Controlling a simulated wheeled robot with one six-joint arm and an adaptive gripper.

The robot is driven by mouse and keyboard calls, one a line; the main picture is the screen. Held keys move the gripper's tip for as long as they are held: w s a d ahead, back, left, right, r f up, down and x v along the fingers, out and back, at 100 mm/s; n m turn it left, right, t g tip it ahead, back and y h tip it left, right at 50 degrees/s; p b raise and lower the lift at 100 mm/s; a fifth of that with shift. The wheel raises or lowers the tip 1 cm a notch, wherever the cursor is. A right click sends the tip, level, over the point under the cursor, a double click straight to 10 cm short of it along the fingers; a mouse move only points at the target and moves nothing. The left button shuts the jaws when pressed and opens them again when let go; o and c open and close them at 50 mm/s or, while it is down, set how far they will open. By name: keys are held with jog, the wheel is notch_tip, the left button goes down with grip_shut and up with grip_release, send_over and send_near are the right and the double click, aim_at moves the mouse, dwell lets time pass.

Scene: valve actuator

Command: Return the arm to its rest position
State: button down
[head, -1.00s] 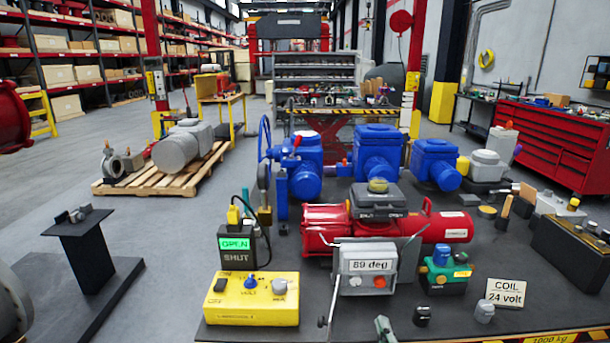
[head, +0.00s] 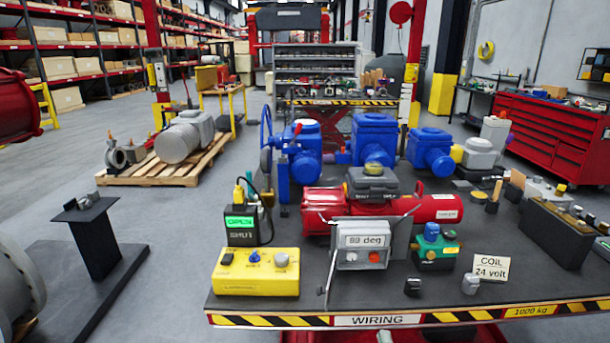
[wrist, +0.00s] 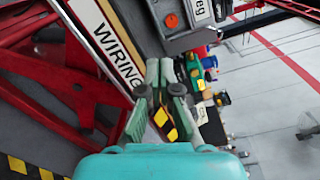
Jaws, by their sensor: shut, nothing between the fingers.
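My gripper (wrist: 165,85) shows in the wrist view with its two green-grey fingers close together and nothing between them. It is tilted beside the bench's front edge with the WIRING label (wrist: 110,42). No part of it shows in the head view. On the bench (head: 450,312) stands the red valve actuator (head: 435,208) with a grey top and a small grey box reading in degrees (head: 362,240). A black box with a green OPEN display (head: 240,224) and a yellow control box (head: 256,271) stand to its left.
A green device (head: 435,248) and a COIL 24 volt card (head: 490,269) stand at the bench's right. Blue valves (head: 374,140) stand behind. A pallet with a grey motor (head: 184,138) and a dark stand (head: 97,235) are at left. Open floor lies between.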

jog(key=s+f+n+g, duration=0.1)
jog(key=s+f+n, duration=0.35)
jog(key=s, duration=0.75)
jog(key=s+f+n, duration=0.3)
jog(key=s+n, duration=0.2)
jog(key=s, duration=0.7)
jog(key=s+r+n+g, duration=0.1)
jog(key=s+r+n, duration=0.2)
jog(key=s+n, duration=0.3)
jog(key=s+r+n+g, duration=0.1)
jog(key=s+r+n, duration=0.2)
jog(key=s, duration=1.3)
jog(key=n, duration=0.3)
jog(key=shift+s+r, duration=0.2)
jog(key=shift+r, duration=0.15)
jog(key=shift+n, duration=0.25)
